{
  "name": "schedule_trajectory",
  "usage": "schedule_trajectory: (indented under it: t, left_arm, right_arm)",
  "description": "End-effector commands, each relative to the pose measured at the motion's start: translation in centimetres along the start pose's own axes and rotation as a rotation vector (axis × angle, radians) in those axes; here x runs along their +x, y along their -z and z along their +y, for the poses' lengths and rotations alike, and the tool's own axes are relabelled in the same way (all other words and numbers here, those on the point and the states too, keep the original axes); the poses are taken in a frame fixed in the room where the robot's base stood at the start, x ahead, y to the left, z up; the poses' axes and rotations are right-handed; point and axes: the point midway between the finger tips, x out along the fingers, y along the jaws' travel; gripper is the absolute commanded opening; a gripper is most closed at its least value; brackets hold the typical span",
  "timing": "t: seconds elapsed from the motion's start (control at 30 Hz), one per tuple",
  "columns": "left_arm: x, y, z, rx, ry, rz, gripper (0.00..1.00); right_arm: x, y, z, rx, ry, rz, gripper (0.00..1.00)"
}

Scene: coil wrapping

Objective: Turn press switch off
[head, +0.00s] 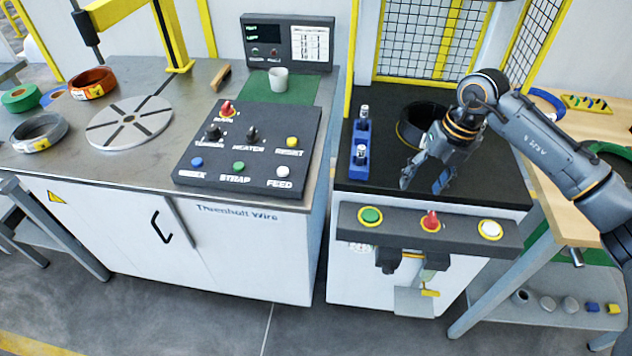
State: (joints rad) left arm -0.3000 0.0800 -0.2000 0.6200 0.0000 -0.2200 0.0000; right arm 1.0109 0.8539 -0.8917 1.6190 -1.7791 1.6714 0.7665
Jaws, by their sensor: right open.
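A red rotary switch (431,221) sits on the dark front bar (460,233) of the caged press, between a green button (370,215) and a white button (490,229). Its small marking is too small to read. My right gripper (423,182) is open and empty. Its fingers point down above the black press bed (385,150), behind the front bar and apart from the switch. My left gripper is not in view.
A dark ring (415,128) lies on the press bed behind my right gripper. A blue block with two knobs (361,150) stands at the bed's left. Another red knob (227,110) is on the sloped panel (250,145). A wooden table (590,125) stands right.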

Motion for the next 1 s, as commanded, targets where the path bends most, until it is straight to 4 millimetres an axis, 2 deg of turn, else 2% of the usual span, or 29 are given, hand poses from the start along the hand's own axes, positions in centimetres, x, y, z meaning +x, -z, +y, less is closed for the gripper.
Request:
schedule_trajectory:
  t: [0.2,0.5,0.8,1.0]
  left_arm:
    - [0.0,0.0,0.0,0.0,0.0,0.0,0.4]
    - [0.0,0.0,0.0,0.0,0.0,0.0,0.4]
    - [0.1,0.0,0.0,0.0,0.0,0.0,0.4]
    - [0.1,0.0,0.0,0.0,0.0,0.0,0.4]
  right_arm:
    - [1.8,0.8,4.1,-0.051,-0.156,0.006,0.58]
    - [3.2,2.1,9.9,-0.094,-0.388,0.007,0.58]
    - [3.3,3.6,15.8,-0.099,-0.654,0.0,0.58]
    - [2.6,4.5,19.5,-0.069,-0.847,-0.011,0.58]
